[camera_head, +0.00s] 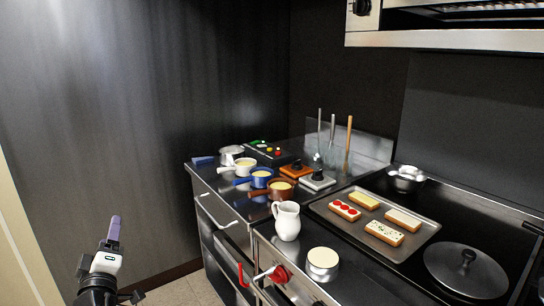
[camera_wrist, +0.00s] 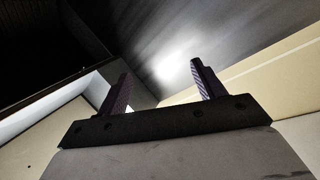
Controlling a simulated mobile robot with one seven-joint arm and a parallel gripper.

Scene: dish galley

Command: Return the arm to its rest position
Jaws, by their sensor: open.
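My gripper (camera_head: 113,232) is at the lower left in the head view, raised in free air with its purple fingers pointing up. It is well to the left of the counter and touches nothing. In the wrist view my gripper (camera_wrist: 160,90) shows its two fingers spread apart, with nothing between them. Part of my arm below the wrist is cut off by the bottom edge of the head view.
The steel counter (camera_head: 222,205) runs along the right, with small pots, a white jug (camera_head: 287,221) and a tray (camera_head: 398,254) of toasts. A lid (camera_head: 466,270) lies at right. The dark wall (camera_head: 130,110) stands behind my gripper. Floor (camera_head: 178,292) shows between arm and counter.

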